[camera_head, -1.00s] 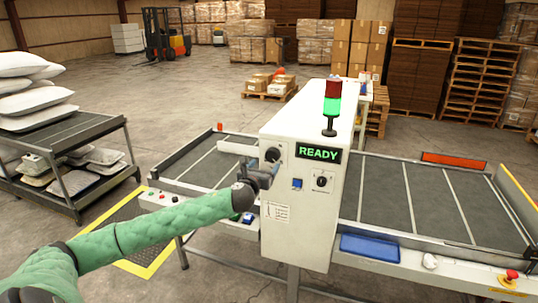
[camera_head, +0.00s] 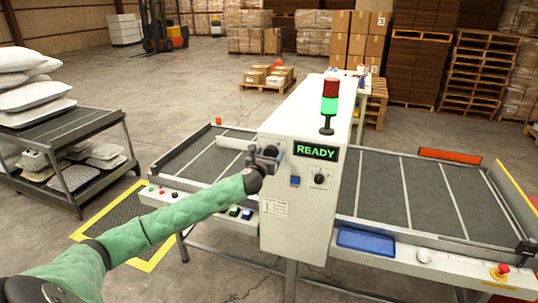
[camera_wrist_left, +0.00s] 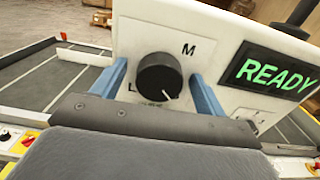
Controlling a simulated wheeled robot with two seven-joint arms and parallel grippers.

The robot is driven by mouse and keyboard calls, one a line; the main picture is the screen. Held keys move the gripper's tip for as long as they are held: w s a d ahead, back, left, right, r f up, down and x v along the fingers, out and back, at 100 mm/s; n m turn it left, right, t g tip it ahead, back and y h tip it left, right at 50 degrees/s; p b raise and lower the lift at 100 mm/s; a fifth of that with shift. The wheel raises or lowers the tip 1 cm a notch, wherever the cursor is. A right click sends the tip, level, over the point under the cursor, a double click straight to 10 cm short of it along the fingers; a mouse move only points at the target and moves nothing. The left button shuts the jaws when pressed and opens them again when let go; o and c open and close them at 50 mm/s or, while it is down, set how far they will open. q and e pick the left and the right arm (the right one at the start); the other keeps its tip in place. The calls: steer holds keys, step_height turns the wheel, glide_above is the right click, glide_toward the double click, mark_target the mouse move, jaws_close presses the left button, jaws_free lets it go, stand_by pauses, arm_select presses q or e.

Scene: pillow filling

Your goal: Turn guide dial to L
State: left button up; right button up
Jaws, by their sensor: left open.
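The guide dial is a round black knob (camera_wrist_left: 160,77) on the white panel of the machine cabinet (camera_head: 302,215). In the left wrist view an M is printed above right of it and an L at its lower left. A small white mark on the knob points down and slightly right. My left gripper (camera_wrist_left: 158,80) is open, with one blue finger on each side of the knob; I cannot tell whether they touch it. In the head view my left gripper (camera_head: 262,157) is at the panel and partly covers the dial. My right gripper is not in view.
A green READY display (camera_head: 316,151) is right of the dial. A red-and-green signal light (camera_head: 330,105) stands on top. Conveyors (camera_head: 400,195) flank the cabinet.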

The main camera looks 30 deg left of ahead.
arm_select(q)
steer(key=c, duration=1)
